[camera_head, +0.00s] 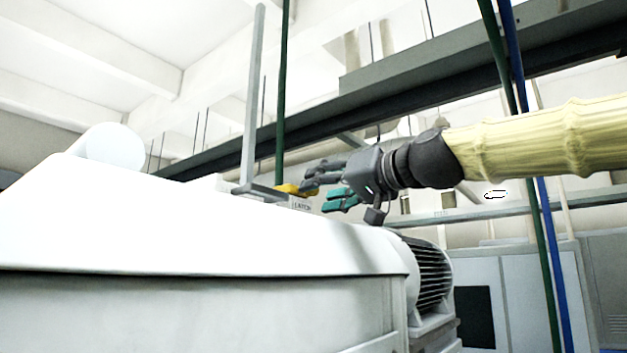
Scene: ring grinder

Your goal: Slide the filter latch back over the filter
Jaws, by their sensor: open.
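A white machine housing (200,225) fills the lower left, with a small label reading "LATCH" (300,205) on its top edge. A small yellow piece (287,188) sits just above the label, beside a grey bracket (262,190); it looks like the latch handle, but I cannot be sure. My gripper (325,189) is open, reaching in from the right over the housing. Its dark upper finger is close to the yellow piece; I cannot tell whether they touch. Teal parts show on the lower finger. The filter cannot be made out clearly.
A vertical grey post (252,100) rises from the bracket, with a dark green pipe (282,90) behind it. A finned motor (430,275) stands at the housing's right end. A white rounded cylinder (113,148) is on the left. A long dark beam (400,95) crosses behind my arm.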

